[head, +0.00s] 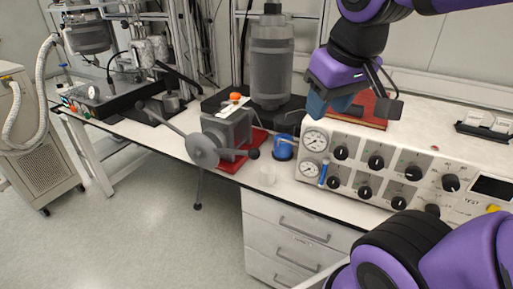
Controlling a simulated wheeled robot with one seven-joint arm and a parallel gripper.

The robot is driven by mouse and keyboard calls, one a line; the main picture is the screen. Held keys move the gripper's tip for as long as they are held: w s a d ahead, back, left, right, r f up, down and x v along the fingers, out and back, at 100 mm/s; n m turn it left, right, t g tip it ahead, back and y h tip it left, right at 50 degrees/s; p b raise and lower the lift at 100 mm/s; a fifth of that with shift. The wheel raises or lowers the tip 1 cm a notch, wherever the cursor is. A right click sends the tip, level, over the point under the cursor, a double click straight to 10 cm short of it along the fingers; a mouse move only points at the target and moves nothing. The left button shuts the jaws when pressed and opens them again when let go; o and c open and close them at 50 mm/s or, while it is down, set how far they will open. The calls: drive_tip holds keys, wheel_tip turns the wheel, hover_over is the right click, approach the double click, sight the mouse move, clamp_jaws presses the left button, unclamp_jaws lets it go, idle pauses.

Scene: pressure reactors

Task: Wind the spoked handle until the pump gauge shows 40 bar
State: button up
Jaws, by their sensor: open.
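The spoked handle (203,151) is a grey hub with long spokes ending in dark knobs, one up left, one right and one down. It sits on the front of a grey block-shaped pump (228,128) at the bench's front edge. Two round white dials, an upper gauge (314,138) and a lower gauge (309,168), are on the left end of a control panel. I cannot tell which is the pump gauge, and the readings are too small to make out. My gripper (328,102) is open and empty, pointing down above the bench, right of the handle and apart from it.
The control panel (400,175) with black knobs fills the right of the bench. A grey cylinder vessel (271,60) stands behind the pump. Open floor (120,230) lies front left.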

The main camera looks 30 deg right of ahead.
drive_tip(key=w+f+g+h, duration=0.3)
drive_tip(key=w+f+g, duration=0.1)
drive_tip(key=w, duration=0.3)
drive_tip(key=n+t+h, duration=0.2)
drive_tip(key=n+h, duration=0.4)
drive_tip(key=h, duration=0.8)
approach(238, 153)
drive_tip(key=d, duration=0.9)
drive_tip(key=w+d, duration=0.1)
drive_tip(key=d, duration=0.2)
drive_tip(key=shift+w+d+f, duration=0.1)
drive_tip(key=shift+d+f, duration=0.05)
drive_tip(key=shift+d, duration=0.15)
drive_tip(key=shift+t, duration=0.4)
clamp_jaws()
